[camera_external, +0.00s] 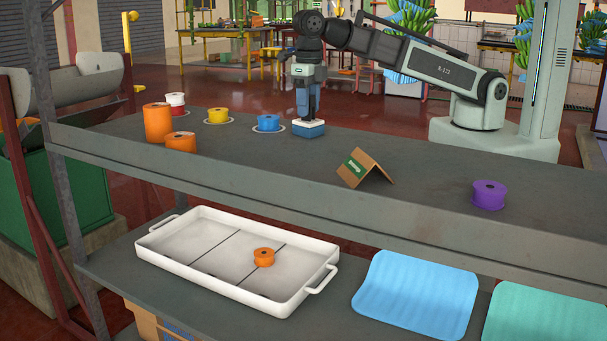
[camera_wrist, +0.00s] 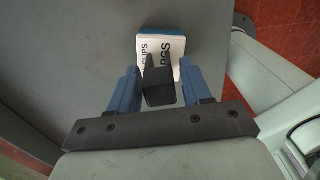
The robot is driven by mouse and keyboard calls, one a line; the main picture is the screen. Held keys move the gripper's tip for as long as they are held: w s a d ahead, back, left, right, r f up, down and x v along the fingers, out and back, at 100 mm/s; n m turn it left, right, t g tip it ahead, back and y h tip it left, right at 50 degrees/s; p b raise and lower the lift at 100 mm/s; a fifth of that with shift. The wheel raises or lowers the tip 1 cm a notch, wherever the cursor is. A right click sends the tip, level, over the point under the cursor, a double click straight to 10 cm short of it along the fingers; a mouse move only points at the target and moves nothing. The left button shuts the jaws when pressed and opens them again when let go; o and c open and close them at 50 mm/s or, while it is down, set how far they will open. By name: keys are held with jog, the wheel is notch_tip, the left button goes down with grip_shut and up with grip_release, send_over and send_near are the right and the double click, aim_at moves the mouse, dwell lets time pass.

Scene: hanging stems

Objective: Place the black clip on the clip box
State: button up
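The black clip (camera_wrist: 159,88) shows in the wrist view between the blue fingers of my gripper (camera_wrist: 158,72). The fingers close in on it from both sides, and its narrow end points toward the clip box. The clip box (camera_wrist: 156,46) has a white top with dark lettering and a blue side; it lies just past the fingertips. In the external view my gripper (camera_external: 308,112) points straight down, directly over the blue and white clip box (camera_external: 308,129) on the upper shelf. The clip cannot be made out there. Whether it touches the box is unclear.
Blue (camera_external: 268,122) and yellow (camera_external: 218,115) rolls stand left of the box, with orange rolls (camera_external: 157,122) farther left. A folded brown card (camera_external: 365,168) and a purple roll (camera_external: 488,194) are to the right. A white tray (camera_external: 175,262) sits on the lower shelf.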

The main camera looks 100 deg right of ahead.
jog(key=shift+o, duration=0.8)
jog(key=shift+r, duration=0.15)
jog(key=shift+r, duration=3.8)
